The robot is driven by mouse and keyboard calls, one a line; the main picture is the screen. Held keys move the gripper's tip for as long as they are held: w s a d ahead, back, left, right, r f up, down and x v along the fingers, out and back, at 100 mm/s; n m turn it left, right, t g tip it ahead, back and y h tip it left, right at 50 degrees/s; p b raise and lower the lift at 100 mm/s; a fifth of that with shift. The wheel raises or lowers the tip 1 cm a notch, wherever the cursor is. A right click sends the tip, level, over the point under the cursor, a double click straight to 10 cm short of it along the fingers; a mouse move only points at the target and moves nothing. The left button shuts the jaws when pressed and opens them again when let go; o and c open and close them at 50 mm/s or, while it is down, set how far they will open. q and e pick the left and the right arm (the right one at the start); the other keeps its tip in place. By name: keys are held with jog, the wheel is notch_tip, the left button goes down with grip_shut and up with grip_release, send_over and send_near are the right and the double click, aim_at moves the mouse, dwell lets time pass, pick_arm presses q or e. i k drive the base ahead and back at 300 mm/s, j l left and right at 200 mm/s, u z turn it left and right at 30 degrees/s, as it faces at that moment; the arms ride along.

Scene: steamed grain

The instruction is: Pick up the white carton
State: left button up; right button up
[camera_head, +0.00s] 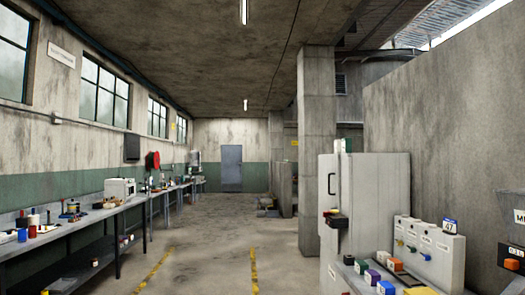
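I cannot single out a white carton for certain. A small white box with a blue marked face (449,226) sits on top of a pale grey dispenser unit (436,255) at the right. Small coloured blocks, among them a green one (361,266), a purple one (372,277) and an orange one (395,264), stand in front of the unit. Some small pale items also lie on the left workbench (75,226), too small to make out. Neither of my grippers is in view.
A tall white cabinet (385,195) stands at the right before a concrete pillar (317,150). A white appliance (120,189) stands on the left workbench. The concrete floor (208,240) between yellow lines is clear towards a grey door (231,168).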

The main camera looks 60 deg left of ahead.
aim_at(337, 143)
jog(key=u, duration=1.6)
jog(key=i+j+u, duration=0.35)
jog(key=i, duration=0.65)
jog(key=i+u, duration=0.4)
jog(key=i, duration=0.6)
jog(key=i+z, duration=0.15)
jog(key=i, duration=0.35)
jog(key=i+j+z, duration=0.15)
jog(key=i, duration=0.35)
jog(key=i+j+z, duration=0.2)
jog(key=i, duration=0.3)
jog(key=i+j+z, duration=0.15)
jog(key=i, duration=0.35)
jog(key=j, duration=0.1)
